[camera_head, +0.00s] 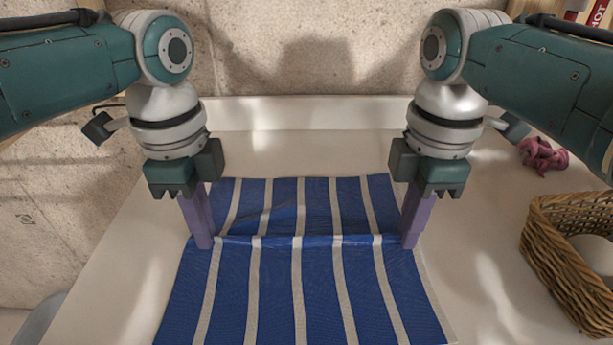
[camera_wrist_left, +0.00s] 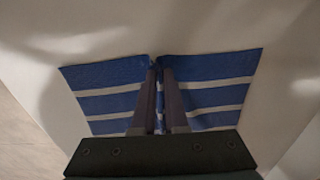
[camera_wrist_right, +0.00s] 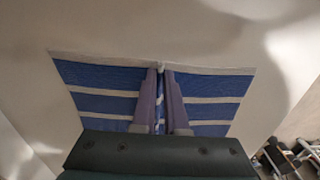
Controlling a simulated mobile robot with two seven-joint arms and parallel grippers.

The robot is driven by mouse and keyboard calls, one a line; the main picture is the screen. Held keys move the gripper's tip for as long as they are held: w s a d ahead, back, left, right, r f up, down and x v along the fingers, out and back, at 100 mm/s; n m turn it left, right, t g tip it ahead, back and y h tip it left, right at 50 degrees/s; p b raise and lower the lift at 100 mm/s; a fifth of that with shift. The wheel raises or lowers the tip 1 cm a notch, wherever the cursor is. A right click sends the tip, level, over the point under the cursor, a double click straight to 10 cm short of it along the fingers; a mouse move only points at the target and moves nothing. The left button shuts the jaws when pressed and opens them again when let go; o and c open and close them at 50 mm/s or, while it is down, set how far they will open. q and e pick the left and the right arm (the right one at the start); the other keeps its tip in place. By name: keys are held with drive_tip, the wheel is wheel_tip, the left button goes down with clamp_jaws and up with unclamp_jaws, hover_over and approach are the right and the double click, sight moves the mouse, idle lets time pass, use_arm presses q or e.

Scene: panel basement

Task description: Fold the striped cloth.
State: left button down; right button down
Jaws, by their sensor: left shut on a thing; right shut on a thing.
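The striped cloth (camera_head: 270,285), blue with pale stripes, lies spread on the white table. A raised crease runs across it from left to right between the two grippers. My left gripper (camera_head: 204,244) is shut on the cloth at the left end of this crease; the cloth also shows in the left wrist view (camera_wrist_left: 215,95), pinched up between the fingers. My right gripper (camera_head: 409,243) is shut on the cloth at the right end of the crease; the right wrist view also shows the cloth (camera_wrist_right: 105,103) pinched between the fingers. The cloth's near edge is partly at the picture's bottom edge.
A wicker basket (camera_head: 548,262) with a pale round thing (camera_head: 596,254) in it stands on the right of the table. A crumpled pink thing (camera_head: 543,155) lies behind it. A wall closes off the back. The table (camera_head: 120,285) is bare to the left of the cloth.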

idle(0.7)
